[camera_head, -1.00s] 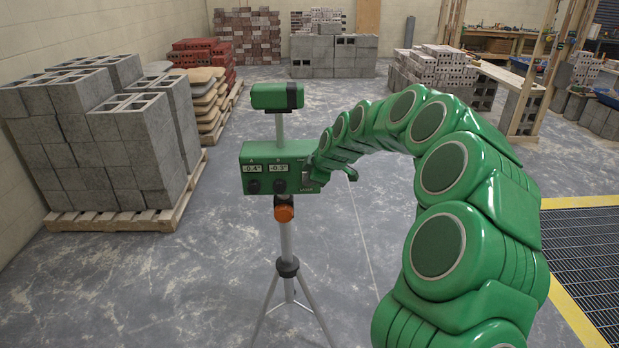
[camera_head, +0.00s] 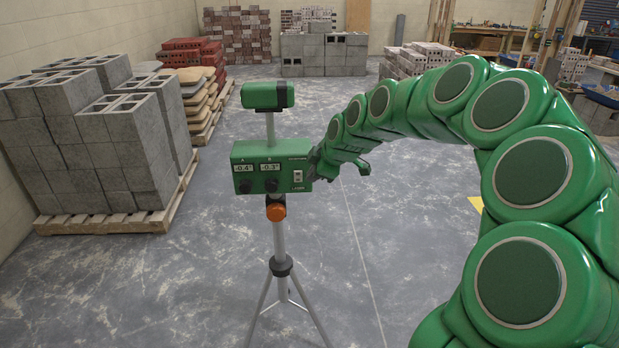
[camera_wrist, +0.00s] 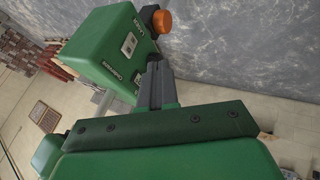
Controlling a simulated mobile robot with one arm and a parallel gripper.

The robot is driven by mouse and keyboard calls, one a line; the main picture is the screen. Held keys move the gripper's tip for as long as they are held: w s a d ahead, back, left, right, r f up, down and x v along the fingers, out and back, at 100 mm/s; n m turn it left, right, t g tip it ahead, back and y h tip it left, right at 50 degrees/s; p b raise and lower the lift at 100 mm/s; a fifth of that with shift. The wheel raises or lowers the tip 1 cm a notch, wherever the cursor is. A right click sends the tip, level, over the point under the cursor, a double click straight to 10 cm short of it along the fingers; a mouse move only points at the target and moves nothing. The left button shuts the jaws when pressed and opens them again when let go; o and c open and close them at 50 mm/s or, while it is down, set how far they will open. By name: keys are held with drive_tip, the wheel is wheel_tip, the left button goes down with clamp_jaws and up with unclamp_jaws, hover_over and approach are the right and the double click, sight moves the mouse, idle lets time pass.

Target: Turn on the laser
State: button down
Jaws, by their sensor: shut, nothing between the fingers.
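The laser is a green box (camera_head: 250,171) on a tripod (camera_head: 282,268), with two displays reading about -0.4° and -0.3°, two black knobs and a small switch (camera_head: 298,176) above the "LASER" label. A green scope (camera_head: 266,95) stands on top, and an orange knob (camera_head: 276,212) sits below. My gripper (camera_head: 315,168) is at the box's right edge, just right of the switch. The wrist view shows the box (camera_wrist: 92,42), the light switch plate (camera_wrist: 129,43) and my gripper's shut, empty fingers (camera_wrist: 154,72) beside the face. I cannot tell whether they touch it or which way the switch is set.
Grey blocks (camera_head: 80,140) are stacked on a wooden pallet (camera_head: 120,217) at left. Bags (camera_head: 195,90) and red bricks (camera_head: 190,52) stand behind them. More blocks (camera_head: 325,55) are at the back. The floor around the tripod is clear.

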drive_tip(key=shift+s+d+r, duration=0.2)
drive_tip(key=shift+s+r, duration=0.15)
drive_tip(key=shift+r, duration=0.15)
drive_tip(key=s+r+m+g+h, duration=0.25)
drive_tip(key=s+m, duration=0.25)
drive_tip(key=s, duration=1.5)
drive_tip(key=s+d+f+m+g, duration=0.1)
drive_tip(key=s+m, duration=0.3)
drive_tip(key=s, duration=0.5)
drive_tip(key=s+d+f+m+g+h, duration=0.1)
drive_tip(key=s+d+m, duration=0.3)
drive_tip(key=s, duration=0.6)
drive_tip(key=s+d+f+m+g+h, duration=0.1)
drive_tip(key=s+d+f+m+g, duration=0.1)
drive_tip(key=s, duration=0.7)
drive_tip(key=shift+s+d+m+g, duration=0.4)
drive_tip(key=shift+m+g, duration=0.25)
drive_tip(key=shift+m, duration=0.35)
